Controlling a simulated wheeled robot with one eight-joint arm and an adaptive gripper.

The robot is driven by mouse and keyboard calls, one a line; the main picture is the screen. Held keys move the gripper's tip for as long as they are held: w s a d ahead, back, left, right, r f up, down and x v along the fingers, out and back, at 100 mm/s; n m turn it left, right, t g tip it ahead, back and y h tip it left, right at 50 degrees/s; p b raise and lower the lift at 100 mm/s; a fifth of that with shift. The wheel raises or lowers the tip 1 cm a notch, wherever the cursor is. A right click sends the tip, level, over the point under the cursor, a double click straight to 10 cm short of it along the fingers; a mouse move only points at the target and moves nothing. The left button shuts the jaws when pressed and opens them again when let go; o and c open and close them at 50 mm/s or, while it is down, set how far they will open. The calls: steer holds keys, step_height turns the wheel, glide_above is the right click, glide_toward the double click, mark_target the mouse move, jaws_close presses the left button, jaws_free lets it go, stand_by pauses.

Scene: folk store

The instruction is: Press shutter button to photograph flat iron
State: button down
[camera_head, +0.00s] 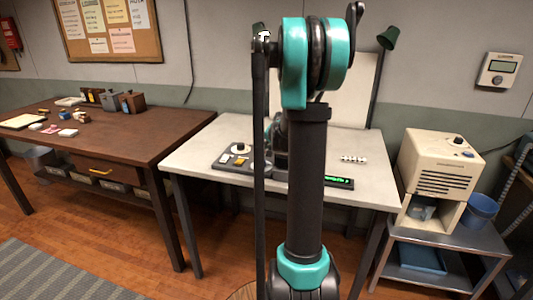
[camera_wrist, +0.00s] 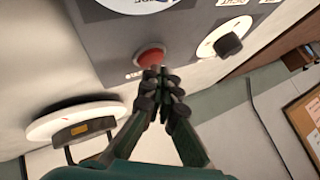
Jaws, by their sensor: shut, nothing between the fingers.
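A red round button (camera_wrist: 150,57) sits on a dark grey control panel (camera_wrist: 105,45) in the wrist view. My gripper (camera_wrist: 160,72) is shut and empty. Its fingertips are right at the button's edge; I cannot tell whether they touch it. A dark object with an orange label (camera_wrist: 85,131) rests against a round white disc (camera_wrist: 75,116) at the left; it may be the flat iron. In the head view the panel (camera_head: 222,163) lies on the pale table, and my arm hides the button, the gripper and the dark object.
A black knob (camera_wrist: 229,43) on a white dial stands beside the button. The pale table (camera_head: 195,148) also holds a green-lit display (camera_head: 340,182) and small white pieces (camera_head: 353,159). A brown table (camera_head: 110,135) is at left, a beige machine (camera_head: 440,165) at right.

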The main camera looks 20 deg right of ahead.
steer(key=shift+r, duration=0.35)
steer(key=shift+r, duration=0.1)
steer(key=shift+r, duration=2.45)
steer(key=s+a+f+n, duration=0.1)
steer(key=s+a, duration=0.2)
steer(key=s+a+f+n, duration=0.1)
steer(key=s+a, duration=0.2)
steer(key=s, duration=0.1)
steer(key=s+a+n+g, duration=0.1)
steer(key=s+a+n, duration=0.1)
steer(key=s+a, duration=0.1)
steer(key=shift+s+a+f, duration=0.4)
steer(key=shift+a, duration=0.05)
steer(key=s+a+f+n+g, duration=0.1)
steer(key=s+f, duration=0.3)
steer(key=s, duration=0.4)
steer(key=s+a+f+n+g, duration=0.1)
steer(key=s+a+f+n, duration=0.1)
steer(key=s, duration=0.7)
steer(key=s+a+f+n+g, duration=0.2)
steer(key=s+f, duration=0.4)
steer(key=s, duration=0.3)
steer(key=shift+a+f, duration=0.3)
steer(key=shift+a, duration=0.1)
steer(key=c, duration=2.2)
jaws_free()
